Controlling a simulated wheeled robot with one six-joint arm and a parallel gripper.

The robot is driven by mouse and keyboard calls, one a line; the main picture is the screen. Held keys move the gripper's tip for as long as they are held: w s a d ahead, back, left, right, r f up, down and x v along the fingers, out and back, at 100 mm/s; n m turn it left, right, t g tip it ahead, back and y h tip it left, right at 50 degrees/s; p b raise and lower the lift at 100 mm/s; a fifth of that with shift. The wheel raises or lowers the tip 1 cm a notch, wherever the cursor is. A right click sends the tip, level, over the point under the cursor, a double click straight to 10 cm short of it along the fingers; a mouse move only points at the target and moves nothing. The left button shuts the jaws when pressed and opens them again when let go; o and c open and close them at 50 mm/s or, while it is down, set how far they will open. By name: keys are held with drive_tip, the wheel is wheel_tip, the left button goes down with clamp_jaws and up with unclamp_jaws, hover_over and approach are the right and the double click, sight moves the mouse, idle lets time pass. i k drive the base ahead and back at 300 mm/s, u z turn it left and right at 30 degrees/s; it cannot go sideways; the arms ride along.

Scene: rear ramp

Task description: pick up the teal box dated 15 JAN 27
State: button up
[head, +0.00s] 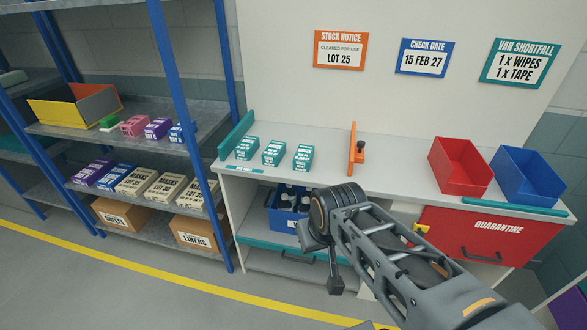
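Three teal boxes with white print stand in a row on the left of the white counter: a left one (247,148), a middle one (273,153) and a right one (303,157). Their dates are too small to read, so I cannot tell which is 15 JAN 27. My gripper (333,283) hangs in front of the counter, below and to the right of the boxes and apart from them. It points down, and its fingers are too small and dark to show whether they are open or shut.
An orange divider (353,150) stands right of the boxes. Red (460,167) and blue (526,177) bins sit at the counter's right. A blue crate (287,222) with bottles is below. A blue-posted shelf (160,210) stands at left. The counter between divider and boxes is clear.

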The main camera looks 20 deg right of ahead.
sight(303, 159)
drive_tip(key=u, duration=1.2)
drive_tip(key=i, duration=2.1)
drive_tip(key=z, duration=3)
